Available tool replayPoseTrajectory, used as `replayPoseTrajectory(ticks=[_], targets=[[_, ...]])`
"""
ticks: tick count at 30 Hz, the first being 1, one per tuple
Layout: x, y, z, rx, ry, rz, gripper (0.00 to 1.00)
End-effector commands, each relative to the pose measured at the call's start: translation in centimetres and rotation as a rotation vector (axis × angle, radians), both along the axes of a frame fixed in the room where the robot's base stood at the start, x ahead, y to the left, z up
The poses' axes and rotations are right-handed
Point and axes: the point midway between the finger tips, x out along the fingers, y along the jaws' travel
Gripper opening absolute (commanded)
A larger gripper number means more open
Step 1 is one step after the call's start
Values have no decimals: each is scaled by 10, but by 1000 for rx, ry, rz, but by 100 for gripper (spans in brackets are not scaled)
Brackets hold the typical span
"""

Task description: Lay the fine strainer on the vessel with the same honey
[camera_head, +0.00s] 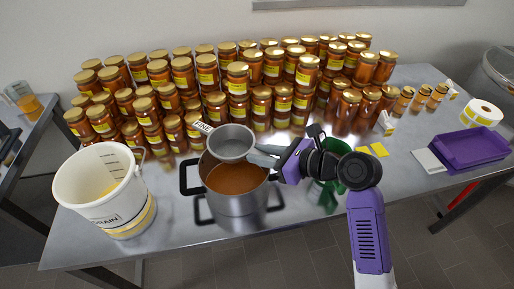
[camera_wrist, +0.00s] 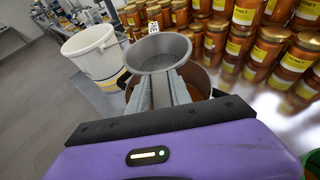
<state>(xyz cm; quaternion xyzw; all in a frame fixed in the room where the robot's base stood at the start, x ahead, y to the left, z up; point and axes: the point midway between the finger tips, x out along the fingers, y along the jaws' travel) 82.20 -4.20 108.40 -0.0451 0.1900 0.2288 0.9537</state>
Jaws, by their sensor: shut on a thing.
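The grey metal fine strainer (camera_head: 231,143) has a white tag (camera_head: 203,127) reading FINE. My gripper (camera_head: 262,158) is shut on it from the right. In the wrist view the round strainer (camera_wrist: 158,52) sits just beyond the fingertips (camera_wrist: 165,84), about level. It overlaps the back of a steel pot (camera_head: 236,205) of amber-brown honey (camera_head: 237,179); I cannot tell whether it touches the rim. A white bucket (camera_head: 92,205) stands left of the pot, with pale yellow inside and a label partly readable as "RAIN". The wrist view also shows the bucket (camera_wrist: 97,58).
Many gold-lidded honey jars (camera_head: 238,80) fill the back of the steel table (camera_head: 300,215). A green object (camera_head: 329,190) stands right of the pot, partly behind my arm. A purple tray (camera_head: 472,148) and a label roll (camera_head: 481,113) lie at right.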

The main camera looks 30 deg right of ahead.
Motion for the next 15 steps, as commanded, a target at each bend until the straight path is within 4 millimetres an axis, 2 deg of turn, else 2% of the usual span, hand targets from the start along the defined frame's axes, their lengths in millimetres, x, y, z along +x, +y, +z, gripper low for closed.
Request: replayPoseTrajectory(ticks=[15], targets=[[0,0,-33,-2,-2,0,0]])
